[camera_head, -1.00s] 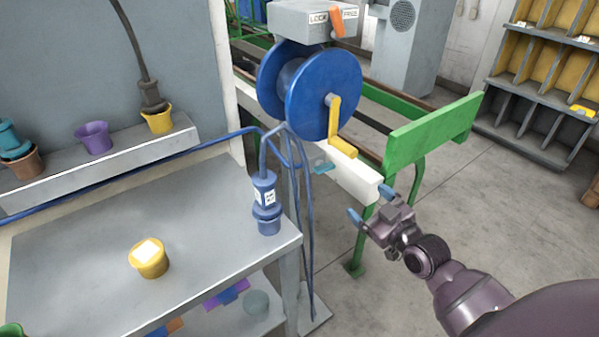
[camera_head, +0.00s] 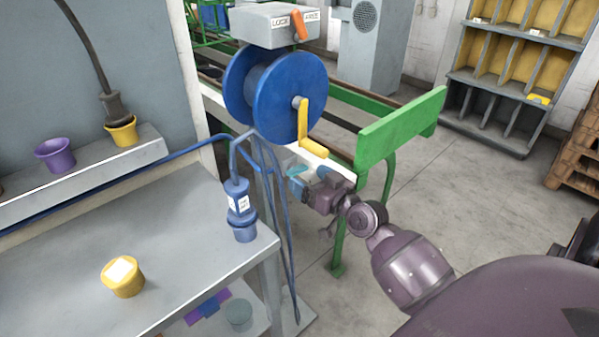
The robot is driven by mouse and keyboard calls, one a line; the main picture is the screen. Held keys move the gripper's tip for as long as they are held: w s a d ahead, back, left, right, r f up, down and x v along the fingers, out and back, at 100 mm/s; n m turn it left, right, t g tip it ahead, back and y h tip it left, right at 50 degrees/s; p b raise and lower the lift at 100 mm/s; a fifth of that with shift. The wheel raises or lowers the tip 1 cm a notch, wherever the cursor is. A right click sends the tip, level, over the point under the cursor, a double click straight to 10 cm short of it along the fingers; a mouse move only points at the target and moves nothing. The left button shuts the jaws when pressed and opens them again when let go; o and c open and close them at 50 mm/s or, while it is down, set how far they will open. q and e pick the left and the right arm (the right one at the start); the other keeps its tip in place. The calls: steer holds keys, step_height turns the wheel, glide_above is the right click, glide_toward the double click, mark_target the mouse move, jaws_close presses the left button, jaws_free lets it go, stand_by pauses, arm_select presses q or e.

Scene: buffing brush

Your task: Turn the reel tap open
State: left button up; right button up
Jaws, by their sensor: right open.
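The blue reel (camera_head: 285,100) stands at the back centre, with a yellow crank (camera_head: 305,130) on its face. A small teal handle (camera_head: 298,170), which looks like the reel tap, sits below the reel by the white beam. My right gripper (camera_head: 309,180) is open, its blue-tipped fingers apart just in front of and beside the teal handle. I cannot tell whether they touch it. The tap's body is mostly hidden by the gripper and beam. My left gripper is not in view.
A grey box (camera_head: 268,22) marked LOCK and FREE, with an orange lever (camera_head: 299,27), tops the reel. A green rail (camera_head: 400,127) stands right of the gripper. The grey bench (camera_head: 180,225) holds a blue connector (camera_head: 240,205) and a yellow cap (camera_head: 123,280). Blue hoses hang between bench and reel.

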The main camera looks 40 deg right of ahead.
mark_target(300, 173)
steer(key=shift+w+a, duration=0.15)
steer(key=shift+w, duration=1.7)
steer(key=c, duration=0.9)
steer(key=shift+r+n+p, duration=0.15)
steer(key=shift+n+p, duration=0.25)
steer(key=shift+n, duration=0.3)
steer(key=o, duration=0.9)
steer(key=shift+s, duration=0.1)
